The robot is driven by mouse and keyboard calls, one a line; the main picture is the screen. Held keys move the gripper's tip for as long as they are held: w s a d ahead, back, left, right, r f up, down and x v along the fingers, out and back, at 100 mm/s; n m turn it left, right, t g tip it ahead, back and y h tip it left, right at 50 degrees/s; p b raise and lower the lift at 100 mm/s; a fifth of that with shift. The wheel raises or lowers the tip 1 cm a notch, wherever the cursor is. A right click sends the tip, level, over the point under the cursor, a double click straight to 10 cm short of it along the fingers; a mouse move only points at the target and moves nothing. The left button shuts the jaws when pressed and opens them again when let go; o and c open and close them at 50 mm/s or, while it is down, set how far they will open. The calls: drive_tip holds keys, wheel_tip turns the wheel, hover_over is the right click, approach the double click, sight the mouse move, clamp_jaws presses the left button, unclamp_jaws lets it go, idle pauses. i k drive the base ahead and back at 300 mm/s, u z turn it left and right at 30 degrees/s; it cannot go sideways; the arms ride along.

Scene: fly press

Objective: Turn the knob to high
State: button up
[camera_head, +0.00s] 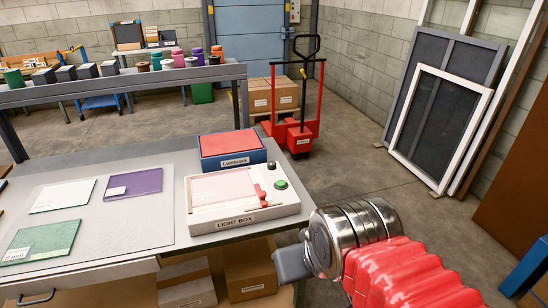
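The light box (238,219) sits at the right end of the near grey table, with a label reading LIGHT BOX on its front. A small dark knob (271,165) stands at its back right corner; its pointer and setting marks are too small to read. A green button (281,184) is just in front of the knob, and a red piece (261,195) lies to the left on the pale panel. My gripper (281,265) is at lower centre, right of the table's edge and apart from the light box. Only a grey finger part shows; the opening between the fingers is hidden.
A red and blue box labelled Lumitrack (232,149) stands directly behind the light box. Flat sample sheets (133,184) lie to the left. Cardboard boxes (250,276) are under the table. A red pallet truck (299,134) stands behind, with open floor to the right.

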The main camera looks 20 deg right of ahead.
sight(272, 166)
drive_tip(key=i, duration=0.9)
drive_tip(key=u, duration=0.05)
